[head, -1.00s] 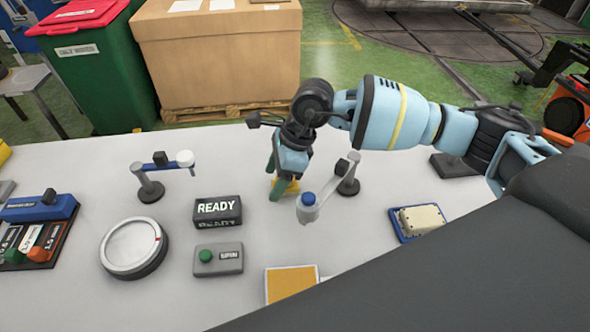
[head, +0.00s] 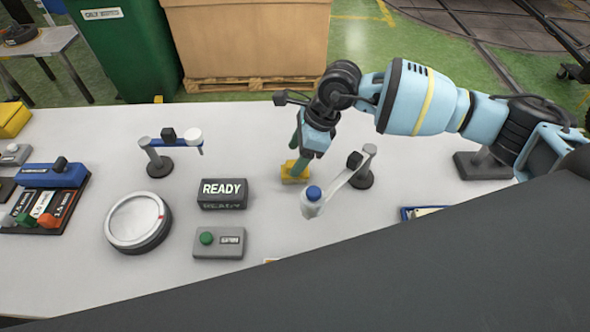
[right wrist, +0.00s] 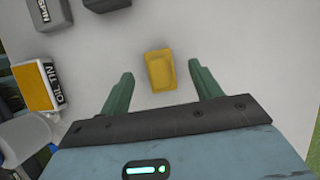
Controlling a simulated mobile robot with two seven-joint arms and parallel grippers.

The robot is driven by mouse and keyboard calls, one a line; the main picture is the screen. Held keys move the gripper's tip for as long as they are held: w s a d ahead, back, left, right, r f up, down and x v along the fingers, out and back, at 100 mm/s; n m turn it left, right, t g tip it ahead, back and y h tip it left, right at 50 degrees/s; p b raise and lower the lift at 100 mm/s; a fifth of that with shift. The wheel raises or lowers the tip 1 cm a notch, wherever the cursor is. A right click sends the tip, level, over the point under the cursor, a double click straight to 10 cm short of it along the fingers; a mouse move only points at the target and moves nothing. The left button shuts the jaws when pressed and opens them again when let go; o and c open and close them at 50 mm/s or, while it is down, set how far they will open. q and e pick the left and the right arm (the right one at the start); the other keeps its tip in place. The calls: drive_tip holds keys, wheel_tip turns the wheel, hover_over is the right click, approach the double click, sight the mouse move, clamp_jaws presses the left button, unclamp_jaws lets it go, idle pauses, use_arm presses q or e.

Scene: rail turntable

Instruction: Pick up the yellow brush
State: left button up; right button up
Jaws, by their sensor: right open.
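The yellow brush (head: 291,173) lies on the light grey table, partly covered by my right gripper in the head view. In the right wrist view the brush (right wrist: 160,70) shows as a yellow block between the two teal fingertips, with a gap on each side. My right gripper (head: 299,160) is open and points down over the brush. It also shows in the right wrist view (right wrist: 160,73), with nothing held. I cannot tell the exact height of the fingertips above the table. My left gripper is not in view.
A post with a jutting arm and blue-capped end (head: 313,200) stands just right of the brush. A READY sign (head: 222,194), a grey box with green button (head: 219,243) and a round dial (head: 137,221) stand to the left. Bare table lies between.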

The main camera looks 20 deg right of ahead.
drive_tip(key=shift+s+d+x, duration=0.1)
drive_tip(key=shift+d+x, duration=0.05)
drive_tip(key=shift+x, duration=1.15)
drive_tip(key=shift+s+d+x, duration=0.1)
drive_tip(key=shift+x, duration=1.15)
drive_tip(key=shift+f, duration=0.15)
drive_tip(key=c, duration=1.1)
